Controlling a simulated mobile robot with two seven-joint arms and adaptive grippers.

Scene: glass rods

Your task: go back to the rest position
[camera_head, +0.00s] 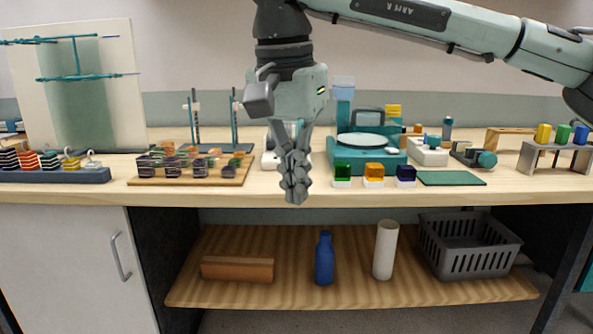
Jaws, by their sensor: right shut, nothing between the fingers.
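My right arm reaches in from the upper right. My right gripper (294,190) points down, shut and empty, in front of the workbench (500,188) near its front edge in the picture. I cannot tell its exact distance from the edge. My left arm and gripper do not show. No glass rod can be clearly told apart.
On the bench stand a wooden board with dark blocks (236,178), a teal scale (350,157), a green mat (452,178) and small coloured blocks (374,172). The shelf below holds a blue bottle (324,260), a white cylinder (385,250) and a grey basket (470,262).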

